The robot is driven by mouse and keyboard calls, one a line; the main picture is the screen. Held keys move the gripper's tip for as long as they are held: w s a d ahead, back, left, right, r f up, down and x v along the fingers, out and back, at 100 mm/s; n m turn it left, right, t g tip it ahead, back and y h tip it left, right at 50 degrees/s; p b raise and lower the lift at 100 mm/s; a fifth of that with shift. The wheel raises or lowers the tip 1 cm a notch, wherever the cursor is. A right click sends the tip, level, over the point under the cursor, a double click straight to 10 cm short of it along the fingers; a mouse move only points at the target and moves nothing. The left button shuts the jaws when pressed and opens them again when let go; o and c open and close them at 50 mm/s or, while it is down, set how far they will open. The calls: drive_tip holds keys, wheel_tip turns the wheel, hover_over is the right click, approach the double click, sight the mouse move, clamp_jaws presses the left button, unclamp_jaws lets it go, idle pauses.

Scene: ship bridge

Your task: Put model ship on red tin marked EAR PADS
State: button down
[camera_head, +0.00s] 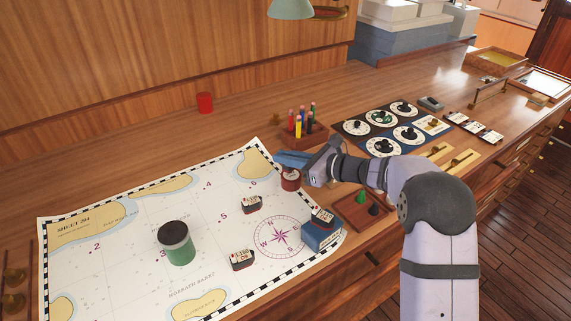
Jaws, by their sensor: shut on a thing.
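My gripper (300,162) reaches in from the right and is shut above the chart's right part. A slim blue shape (287,157) sticks out to the left at its jaws. It looks like the model ship, but its outline is small and partly covered by the gripper. A small red tin (290,183) stands upright directly below the jaws, by the chart's right edge. Its top is partly hidden and its lettering is too small to read. I cannot tell whether the blue shape touches the tin.
A pencil holder (303,131) and a wooden tray (361,210) flank my gripper. A red cup (205,103) stands farther back.

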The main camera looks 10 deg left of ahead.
sight(286, 170)
drive_tip(key=shift+f+p, duration=0.35)
drive_tip(key=shift+f, duration=1.1)
drive_tip(key=shift+f, duration=0.15)
drive_tip(key=c, duration=1.9)
unclamp_jaws()
drive_tip(key=shift+o, duration=0.2)
drive_tip(key=b+v, duration=0.4)
drive_tip(key=v, duration=0.8)
drive_tip(key=shift+r, duration=0.25)
